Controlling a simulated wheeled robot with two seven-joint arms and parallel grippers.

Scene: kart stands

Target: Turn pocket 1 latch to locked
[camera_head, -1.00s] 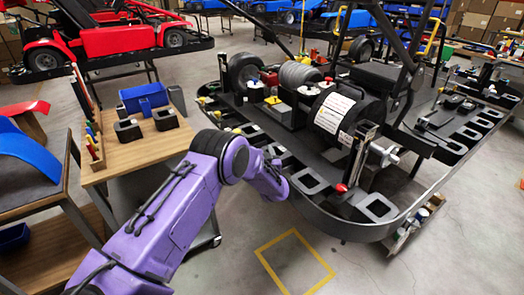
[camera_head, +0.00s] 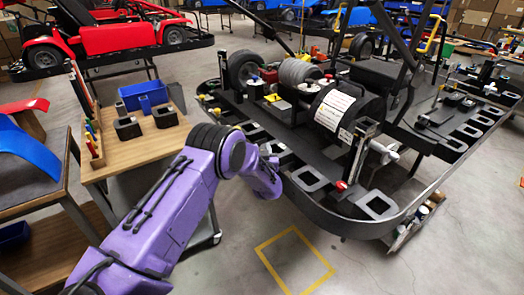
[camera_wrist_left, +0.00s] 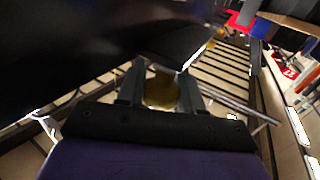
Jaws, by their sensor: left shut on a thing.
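My left gripper (camera_wrist_left: 161,92) shows in the left wrist view with its two dark fingers shut on a rounded yellow-brown knob (camera_wrist_left: 162,91), which looks like a latch knob under a dark overhanging part. I cannot read which pocket it belongs to or which way it is turned. In the head view my purple left arm reaches to the near left edge of the black kart frame (camera_head: 365,226); its fingers are hidden there behind the wrist. Square pockets (camera_head: 310,178) line the frame's near edge. Small yellow knobs (camera_head: 214,112) sit at its far left edge. My right gripper is in neither view.
A wooden workbench (camera_head: 150,145) with a blue bin (camera_head: 143,95) and black blocks stands left of the kart. A red kart (camera_head: 110,38) is behind it. A yellow floor square (camera_head: 262,262) lies on open floor in front.

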